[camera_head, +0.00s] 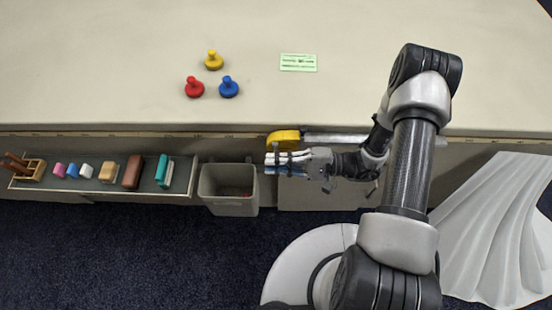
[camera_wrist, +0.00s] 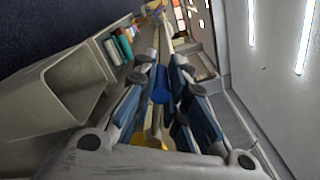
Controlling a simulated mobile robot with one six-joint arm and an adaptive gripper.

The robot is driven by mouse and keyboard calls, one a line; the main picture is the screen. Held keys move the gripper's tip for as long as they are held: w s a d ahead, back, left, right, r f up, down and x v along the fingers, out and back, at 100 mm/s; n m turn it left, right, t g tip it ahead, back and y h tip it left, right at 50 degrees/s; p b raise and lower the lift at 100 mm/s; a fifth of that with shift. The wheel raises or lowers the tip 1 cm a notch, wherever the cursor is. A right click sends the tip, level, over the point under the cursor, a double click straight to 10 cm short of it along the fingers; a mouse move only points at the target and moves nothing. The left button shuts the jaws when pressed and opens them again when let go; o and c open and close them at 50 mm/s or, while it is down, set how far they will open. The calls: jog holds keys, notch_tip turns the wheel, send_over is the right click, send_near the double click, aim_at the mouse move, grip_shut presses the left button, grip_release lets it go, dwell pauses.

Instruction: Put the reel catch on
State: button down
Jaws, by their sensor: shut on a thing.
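A yellow reel (camera_head: 283,138) sits at the front edge of the table, at the left end of a grey metal tube (camera_head: 335,138). My gripper (camera_head: 272,163) is just below the reel in the head view, pointing left. Its fingers are closed around a small blue cylinder (camera_wrist: 160,86), seen between the fingertips in the wrist view; it looks like the reel's catch. Part of the yellow reel also shows behind the fingers in the wrist view (camera_wrist: 139,138). The fingers hide how the blue piece meets the reel.
Yellow (camera_head: 214,60), red (camera_head: 194,87) and blue (camera_head: 228,87) knobs stand on the cloth table (camera_head: 130,60) with a green card (camera_head: 298,62). A grey bin (camera_head: 228,207) and a tray of erasers (camera_head: 215,176) hang below the edge. White cloth (camera_head: 490,235) drapes at right.

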jog(key=shift+s+f, duration=0.25)
jog(key=shift+f, duration=0.2)
jog(key=c, duration=1.6)
grip_release()
jog(key=shift+o, duration=0.2)
jog(key=shift+w+r, duration=0.1)
jog(key=shift+d, duration=0.5)
jog(key=d, duration=1.1)
jog(key=shift+s, duration=0.2)
